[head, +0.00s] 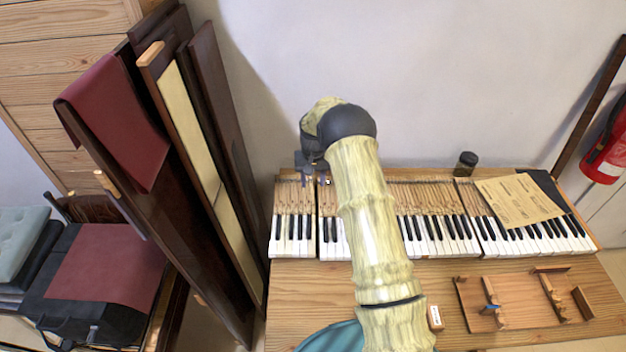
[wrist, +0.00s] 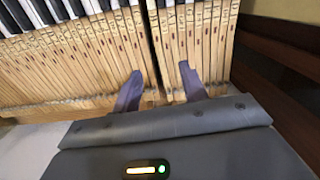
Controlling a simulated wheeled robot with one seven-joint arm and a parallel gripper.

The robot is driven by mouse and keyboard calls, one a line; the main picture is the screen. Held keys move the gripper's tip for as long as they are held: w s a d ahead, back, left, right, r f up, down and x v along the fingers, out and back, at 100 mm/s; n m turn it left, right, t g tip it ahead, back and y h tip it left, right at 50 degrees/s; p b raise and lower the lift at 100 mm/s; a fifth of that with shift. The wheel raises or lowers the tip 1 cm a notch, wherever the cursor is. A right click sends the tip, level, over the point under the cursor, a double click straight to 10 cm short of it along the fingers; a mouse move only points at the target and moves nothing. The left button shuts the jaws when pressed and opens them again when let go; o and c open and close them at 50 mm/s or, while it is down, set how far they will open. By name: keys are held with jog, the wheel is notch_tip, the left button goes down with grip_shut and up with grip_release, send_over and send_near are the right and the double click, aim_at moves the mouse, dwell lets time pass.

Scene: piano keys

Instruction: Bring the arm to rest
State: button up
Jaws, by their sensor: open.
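My gripper (head: 312,172) is over the left part of the piano keys, above the wooden key shafts behind the black and white keys. My arm reaches up and forward from the bottom of the head view and bends at a dark joint. In the wrist view, my gripper (wrist: 158,88) is open, with its two grey fingers apart over the wooden key shafts (wrist: 85,62). Nothing shows between the fingers except the shafts and a dark gap behind them. Whether the fingertips touch the shafts cannot be told.
The piano keys (head: 440,235) lie on a wooden bench (head: 310,300). Dark panels (head: 190,190) lean at the left. A dark jar (head: 465,164), a paper sheet (head: 518,199) and a wooden frame (head: 525,300) are at the right. A red extinguisher (head: 606,150) hangs at the far right.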

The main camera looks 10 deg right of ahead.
dwell(0.7)
jog(key=s+r+t, duration=0.1)
jog(key=s+r, duration=1.2)
jog(key=r, duration=0.1)
jog(key=s+r+t, duration=0.1)
jog(key=s+r, duration=0.1)
jog(key=s, duration=0.8)
jog(key=s+r+n, duration=0.1)
jog(key=s+r, duration=0.1)
jog(key=s, duration=0.8)
jog(key=shift+t, duration=0.4)
jog(key=shift+s, duration=0.1)
jog(key=shift+c, duration=0.4)
